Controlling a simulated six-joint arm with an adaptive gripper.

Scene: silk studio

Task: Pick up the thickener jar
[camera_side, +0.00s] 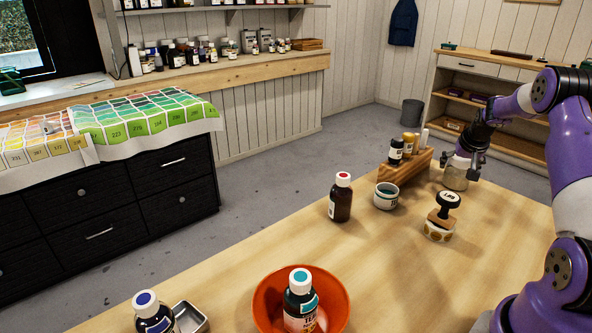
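A clear jar with pale contents (455,177) stands upright near the back right of the wooden table, and it looks like the thickener jar. No label on it can be read. My gripper (465,160) is at the jar's upper part, coming from above and the right, with its fingers at the top and right side. The fingers hide part of the jar's top. Whether they touch or grip the glass cannot be told. The jar appears to rest on the table.
A wooden rack (405,172) with small bottles stands just left of the jar. A small white pot (386,196) and a red-capped brown bottle (341,200) are further left. An orange bowl (265,308) holds a teal-labelled bottle (300,302).

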